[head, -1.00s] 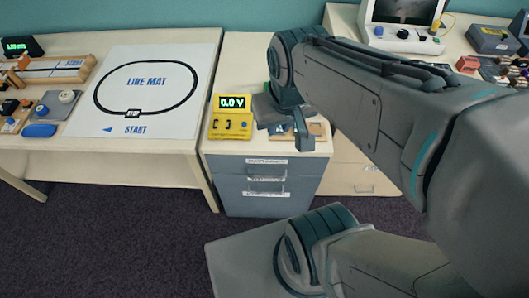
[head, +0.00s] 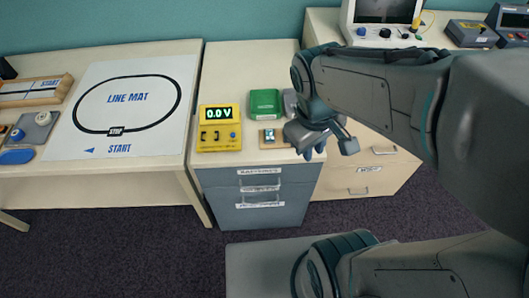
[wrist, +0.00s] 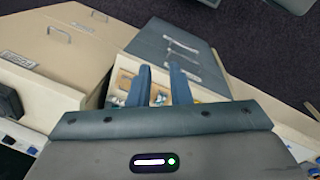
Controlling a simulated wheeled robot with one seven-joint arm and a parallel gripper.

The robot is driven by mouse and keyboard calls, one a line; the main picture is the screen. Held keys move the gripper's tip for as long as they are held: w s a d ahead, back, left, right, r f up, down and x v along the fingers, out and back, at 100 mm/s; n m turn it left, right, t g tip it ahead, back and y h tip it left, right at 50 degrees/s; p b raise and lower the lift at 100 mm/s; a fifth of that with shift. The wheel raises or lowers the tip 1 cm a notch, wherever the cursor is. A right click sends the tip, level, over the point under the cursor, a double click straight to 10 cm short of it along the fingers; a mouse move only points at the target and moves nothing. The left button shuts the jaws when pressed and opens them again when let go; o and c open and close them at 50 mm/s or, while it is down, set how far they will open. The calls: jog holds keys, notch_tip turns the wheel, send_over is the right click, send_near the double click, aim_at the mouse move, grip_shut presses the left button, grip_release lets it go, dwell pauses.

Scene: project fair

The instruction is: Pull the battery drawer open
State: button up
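The grey drawer unit (head: 262,215) stands under the table, its front marked by three white labels. The top drawer (head: 258,179) carries a label that seems to read BATTERIES; its drawers look shut. In the wrist view the unit's grey front (wrist: 180,48) lies beyond the fingertips, with labels and handles on it. My gripper (head: 329,151) is above the table's front right corner, up and to the right of the drawer front, apart from the handles. In the wrist view my gripper (wrist: 160,72) shows two spread fingers with nothing held between them.
A yellow meter (head: 219,128) reading 0.0 V, a green box (head: 265,102) and a wooden board with a small part (head: 273,138) sit on the tabletop. A beige drawer cabinet (head: 365,183) stands to the right. The floor before the drawers is partly clear.

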jog(key=w+a+f+n+g+h+b, duration=0.1)
jog(key=a+f+n+h+b, duration=0.15)
jog(key=f+n, duration=0.35)
jog(key=w+a+f+n+g+h+b, duration=0.1)
jog(key=f+n+h+b, duration=0.2)
jog(key=f+n, duration=0.3)
jog(key=n+t+h+b, duration=0.5)
jog(key=n+t+b, duration=0.65)
jog(key=n, duration=1.75)
send_near(261, 187)
jog(key=shift+t, duration=0.45)
jog(key=x, duration=0.3)
jog(key=b+x, duration=0.1)
jog(key=x, duration=0.3)
jog(key=f+x, duration=0.1)
jog(key=x, duration=0.2)
jog(key=shift+s+d+b, duration=0.1)
jog(key=shift+d+b, duration=0.15)
jog(key=shift+b, duration=0.05)
grip_shut()
